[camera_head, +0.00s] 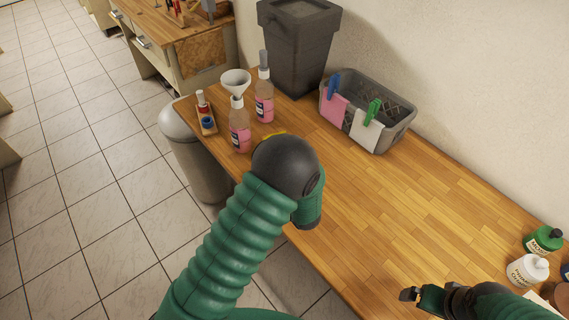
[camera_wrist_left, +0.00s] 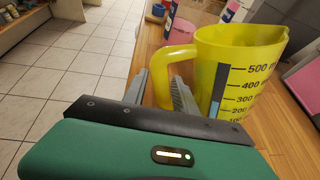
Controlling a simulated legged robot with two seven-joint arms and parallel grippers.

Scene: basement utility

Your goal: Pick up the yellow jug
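The yellow jug (camera_wrist_left: 243,75) stands upright on the wooden counter in the left wrist view, with black millilitre marks and a handle on its left side. In the head view only a sliver of yellow (camera_head: 272,134) shows behind my left arm. My left gripper (camera_wrist_left: 162,92) has its two fingers apart, one on each side of the jug's handle; whether they touch it is unclear. In the head view this gripper is hidden by my arm. My right gripper (camera_head: 418,295) is at the bottom right, apart from the jug; its finger gap is unclear.
A grey basket (camera_head: 395,138) with cloths and a dark bin (camera_head: 296,50) are by the wall. The counter's middle is clear. More bottles (camera_head: 527,270) stand right.

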